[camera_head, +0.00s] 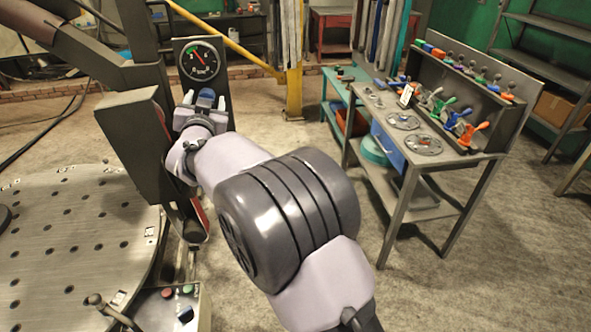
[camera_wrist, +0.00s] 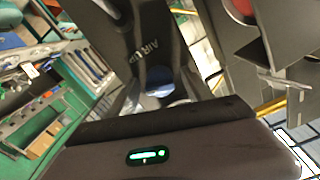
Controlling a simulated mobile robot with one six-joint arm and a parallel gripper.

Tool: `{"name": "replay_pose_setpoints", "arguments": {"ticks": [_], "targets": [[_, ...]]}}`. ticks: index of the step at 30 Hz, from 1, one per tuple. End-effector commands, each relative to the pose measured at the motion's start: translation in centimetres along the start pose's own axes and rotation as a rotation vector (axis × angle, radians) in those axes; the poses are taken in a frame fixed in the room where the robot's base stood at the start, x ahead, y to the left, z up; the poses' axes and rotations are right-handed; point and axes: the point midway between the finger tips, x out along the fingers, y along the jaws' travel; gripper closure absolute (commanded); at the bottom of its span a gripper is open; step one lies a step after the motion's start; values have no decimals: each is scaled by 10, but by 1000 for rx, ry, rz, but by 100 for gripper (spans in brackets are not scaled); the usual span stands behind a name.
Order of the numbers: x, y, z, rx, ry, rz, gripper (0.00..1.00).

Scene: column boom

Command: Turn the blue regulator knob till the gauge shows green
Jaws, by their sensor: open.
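The round gauge (camera_head: 202,61) sits at the top of a dark upright panel in the head view. Its face is black with white marks, a little green and a reddish needle pointing up and left; whether the needle lies within the green is too small to tell. The blue regulator knob (camera_head: 207,96) is below the gauge, and shows in the wrist view (camera_wrist: 160,79) under the words "AIR UP". My gripper (camera_head: 205,102) is open at the knob, one finger to each side in the head view. I cannot tell whether either finger touches it.
A dark post and boxy housing (camera_head: 135,150) stand close to the left of my gripper. A perforated round metal plate (camera_head: 75,240) is at lower left. A workbench (camera_head: 450,155) with coloured-handled parts stands at right, with open floor between.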

Motion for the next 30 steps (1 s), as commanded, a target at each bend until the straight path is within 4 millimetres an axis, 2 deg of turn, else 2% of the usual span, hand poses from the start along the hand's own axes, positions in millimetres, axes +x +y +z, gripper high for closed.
{"name": "replay_pose_setpoints", "arguments": {"ticks": [1, 5, 6, 9, 23, 27, 30], "targets": [[0, -4, -12, -95, -4, 1, 41], [-2, -3, -10, -335, -3, 0, 41], [-17, -1, -3, -326, 0, -2, 41], [-45, 0, 2, -323, -2, -2, 41], [-175, 0, 1, -317, 0, -3, 41], [-172, 44, 1, -209, -93, -3, 41], [-178, 72, 1, -142, -168, -7, 41]]}}
